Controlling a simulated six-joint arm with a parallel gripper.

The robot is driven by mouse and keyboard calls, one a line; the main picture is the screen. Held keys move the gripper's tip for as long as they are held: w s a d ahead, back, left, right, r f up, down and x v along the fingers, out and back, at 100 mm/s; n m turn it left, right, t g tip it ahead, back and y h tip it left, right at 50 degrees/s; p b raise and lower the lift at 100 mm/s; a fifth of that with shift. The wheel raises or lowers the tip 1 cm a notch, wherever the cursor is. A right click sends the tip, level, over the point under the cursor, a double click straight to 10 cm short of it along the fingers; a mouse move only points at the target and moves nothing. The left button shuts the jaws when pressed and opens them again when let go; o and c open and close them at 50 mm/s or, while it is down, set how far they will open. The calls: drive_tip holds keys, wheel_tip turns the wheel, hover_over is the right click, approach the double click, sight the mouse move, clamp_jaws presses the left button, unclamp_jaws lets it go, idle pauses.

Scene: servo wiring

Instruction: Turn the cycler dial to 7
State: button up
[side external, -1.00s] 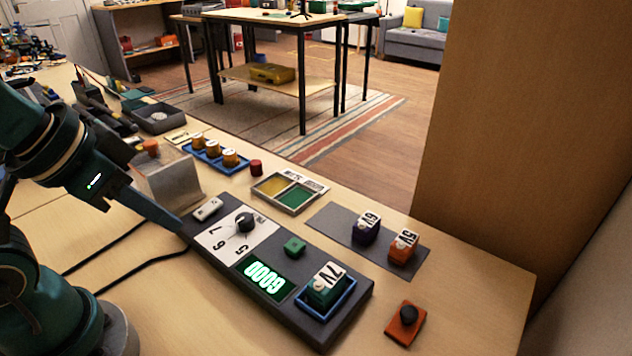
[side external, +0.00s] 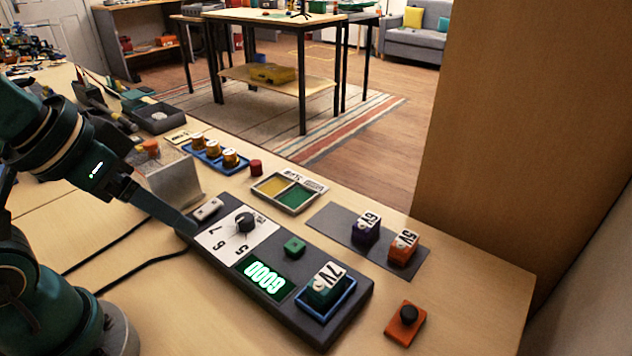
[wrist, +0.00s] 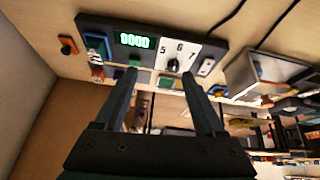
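The cycler (side external: 225,262) is a long dark box on the bench. Its black dial (side external: 244,222) stands on a white plate printed 5, 6 and 7; which number it points at is too small to tell. A green display (side external: 265,280) reads 0000. The dial also shows in the wrist view (wrist: 173,65), between my two fingers in the picture. My gripper (wrist: 160,77) is open and empty, its fingers apart. In the side view my gripper (side external: 188,226) is by the cycler's left end, left of the dial and apart from it.
A 7V block (side external: 326,284) sits in a blue-rimmed bay on the cycler, beside a green button (side external: 294,246). 6V (side external: 366,228) and 5V (side external: 403,247) blocks stand on a grey mat. An orange-based black button (side external: 405,322) is at front right. A clear box (side external: 168,178) stands behind my gripper.

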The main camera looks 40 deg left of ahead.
drive_tip(key=w+r+n, duration=0.2)
drive_tip(key=w+n, duration=0.1)
drive_tip(key=w, duration=0.1)
drive_tip(key=n+g, duration=0.5)
drive_tip(key=g, duration=0.1)
hover_over(244, 217)
drive_tip(key=f, duration=0.9)
drive_tip(key=shift+w+d, duration=0.1)
drive_tip(key=shift+w, duration=0.1)
drive_tip(key=shift+s+f, duration=0.15)
drive_tip(key=shift+f, duration=2.75)
clamp_jaws()
